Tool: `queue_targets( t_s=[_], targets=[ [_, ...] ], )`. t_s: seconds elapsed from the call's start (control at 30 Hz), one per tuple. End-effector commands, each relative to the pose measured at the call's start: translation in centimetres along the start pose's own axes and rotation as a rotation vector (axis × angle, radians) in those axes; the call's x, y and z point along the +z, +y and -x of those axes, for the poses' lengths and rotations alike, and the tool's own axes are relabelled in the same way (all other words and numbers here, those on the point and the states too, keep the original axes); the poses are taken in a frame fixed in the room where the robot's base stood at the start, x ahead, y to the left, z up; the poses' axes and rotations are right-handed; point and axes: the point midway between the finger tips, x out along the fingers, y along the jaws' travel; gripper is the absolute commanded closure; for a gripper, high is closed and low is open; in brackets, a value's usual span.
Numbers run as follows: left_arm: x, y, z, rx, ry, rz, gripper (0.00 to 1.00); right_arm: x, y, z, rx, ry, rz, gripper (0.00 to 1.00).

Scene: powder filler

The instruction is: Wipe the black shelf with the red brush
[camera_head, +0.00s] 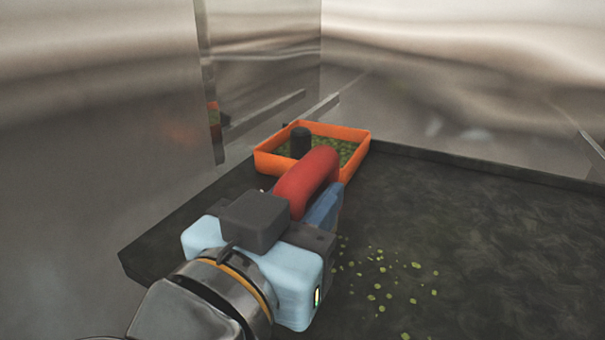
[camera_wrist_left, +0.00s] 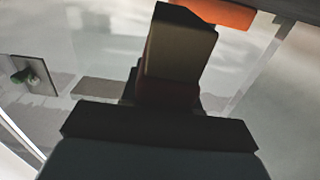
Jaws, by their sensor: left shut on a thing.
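The black shelf (camera_head: 480,240) fills the lower right of the head view, with scattered green-yellow bits (camera_head: 385,285) on it. The red brush (camera_head: 307,180) is at the centre, its rounded red body in front of the orange tray. My left gripper (camera_head: 318,198) comes in from the lower left and is shut on the red brush. The brush's bristles are hidden, so I cannot tell if they touch the shelf. In the left wrist view, a dark block-like shape (camera_wrist_left: 178,55) stands in the middle, too dark to identify surely. My right gripper is not in view.
An orange tray (camera_head: 265,163) with green bits and a dark upright cylinder (camera_head: 300,142) stands at the shelf's far left corner. Shiny metal walls (camera_head: 460,80) enclose the back and left. The shelf's right part is clear.

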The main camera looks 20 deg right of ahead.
Motion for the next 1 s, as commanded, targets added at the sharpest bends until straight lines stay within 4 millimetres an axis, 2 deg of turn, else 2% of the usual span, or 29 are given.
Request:
queue_targets(
  t_s=[0.2, 0.4, 0.8, 1.0],
  targets=[
    [-0.7, 0.0, 2.1, 0.002, 0.002, -0.001, 1.0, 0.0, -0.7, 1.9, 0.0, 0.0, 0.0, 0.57],
    [-0.6, 0.1, 3.5, 0.002, 0.003, -0.001, 1.0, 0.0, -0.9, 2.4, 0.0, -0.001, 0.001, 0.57],
    [-0.8, 1.5, 3.5, -0.002, 0.004, 0.001, 1.0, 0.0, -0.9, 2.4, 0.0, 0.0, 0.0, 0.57],
    [-0.9, 1.4, 1.8, -0.002, 0.003, 0.001, 1.0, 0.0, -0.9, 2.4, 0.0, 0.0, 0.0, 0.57]
  ],
)
